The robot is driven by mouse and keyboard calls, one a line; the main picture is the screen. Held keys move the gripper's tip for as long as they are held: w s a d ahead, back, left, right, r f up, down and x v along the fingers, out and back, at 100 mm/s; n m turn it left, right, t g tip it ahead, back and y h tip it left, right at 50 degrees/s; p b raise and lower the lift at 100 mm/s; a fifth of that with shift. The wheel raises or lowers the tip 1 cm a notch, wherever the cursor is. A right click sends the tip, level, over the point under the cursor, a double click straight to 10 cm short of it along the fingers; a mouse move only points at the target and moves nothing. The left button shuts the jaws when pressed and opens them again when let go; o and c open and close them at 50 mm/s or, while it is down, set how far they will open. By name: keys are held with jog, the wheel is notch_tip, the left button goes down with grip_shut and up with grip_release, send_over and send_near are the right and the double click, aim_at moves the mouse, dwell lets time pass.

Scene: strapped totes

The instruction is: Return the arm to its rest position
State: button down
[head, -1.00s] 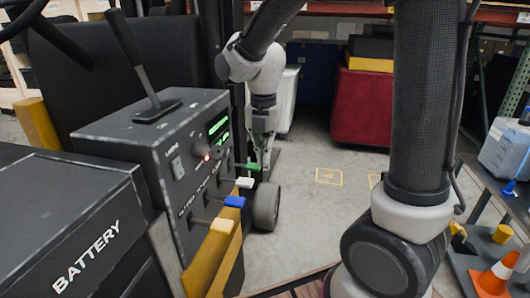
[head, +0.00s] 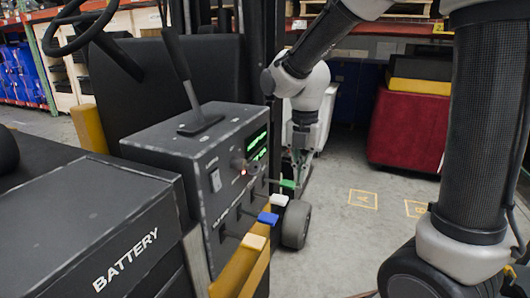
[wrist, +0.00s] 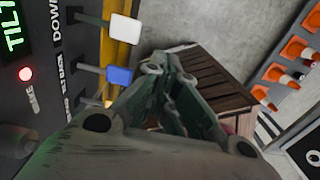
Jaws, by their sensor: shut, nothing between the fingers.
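My gripper (head: 301,168) hangs in front of the forklift's control box, close to the green-tipped lever (head: 287,183). In the wrist view my gripper (wrist: 168,62) has its green-grey fingers together, with nothing between them. The white lever knob (wrist: 125,28) and the blue lever knob (wrist: 119,75) stand to the left of the fingers, apart from them. My arm reaches down to the gripper from the top of the head view.
The black control box (head: 205,165) has a lit display, and a tall black lever (head: 183,75) stands on it. A battery box (head: 90,225) is at the lower left. A red bin (head: 408,130) stands behind. Orange cones (wrist: 296,48) show at the right of the wrist view. Grey floor (head: 335,235) is open.

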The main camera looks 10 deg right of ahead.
jog(key=s+d+r+m+t, duration=0.2)
jog(key=s+d+r+m, duration=0.3)
jog(key=m, duration=0.9)
jog(key=s+d+r+m+t, duration=0.2)
jog(key=s+d+r+m, duration=0.2)
jog(key=s+d+m, duration=0.5)
jog(key=s+m, duration=0.3)
jog(key=m, duration=0.3)
jog(key=shift+r, duration=0.35)
